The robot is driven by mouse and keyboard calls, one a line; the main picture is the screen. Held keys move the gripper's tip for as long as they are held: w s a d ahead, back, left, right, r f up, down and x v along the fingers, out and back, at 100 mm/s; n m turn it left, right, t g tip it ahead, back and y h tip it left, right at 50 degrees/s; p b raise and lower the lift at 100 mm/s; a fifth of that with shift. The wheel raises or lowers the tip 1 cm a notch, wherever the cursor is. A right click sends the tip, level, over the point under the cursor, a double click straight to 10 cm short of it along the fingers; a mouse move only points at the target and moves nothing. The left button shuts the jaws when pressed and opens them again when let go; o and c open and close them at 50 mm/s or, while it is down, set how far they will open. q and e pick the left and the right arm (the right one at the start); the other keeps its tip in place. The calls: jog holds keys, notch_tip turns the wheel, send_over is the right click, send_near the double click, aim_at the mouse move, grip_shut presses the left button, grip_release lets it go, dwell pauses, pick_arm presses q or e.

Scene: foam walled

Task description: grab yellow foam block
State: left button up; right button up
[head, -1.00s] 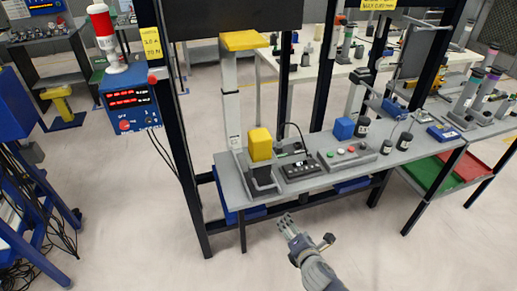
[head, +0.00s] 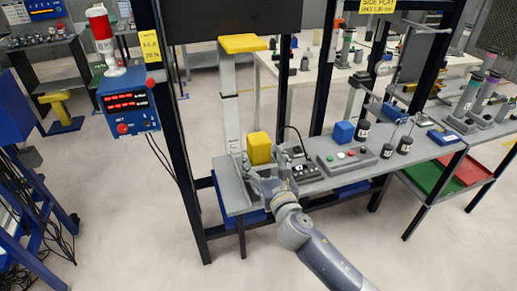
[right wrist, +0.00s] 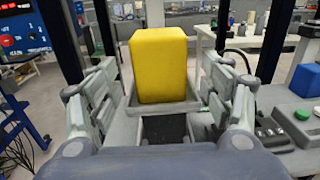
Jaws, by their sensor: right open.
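The yellow foam block (head: 259,148) stands upright in a grey holder at the left part of the grey workbench. In the right wrist view the yellow foam block (right wrist: 158,65) is centred a little ahead of the fingers, above the grey holder (right wrist: 163,108). My right gripper (head: 268,170) is in front of the block, with its arm coming in from the lower right. In the right wrist view my right gripper (right wrist: 160,95) is open, one finger on each side of the block's line, with nothing held. My left gripper is not in view.
A keypad box (head: 303,168) and a button panel (head: 347,158) stand right of the block. A dark frame post (head: 178,150) rises at the bench's left. The floor in front is clear.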

jog(key=shift+w+a+r, duration=0.1)
jog(key=shift+w+r, duration=0.1)
jog(key=shift+w, duration=0.25)
jog(key=shift+x, duration=2.25)
jog(key=shift+r, duration=0.15)
jog(key=c, duration=1.1)
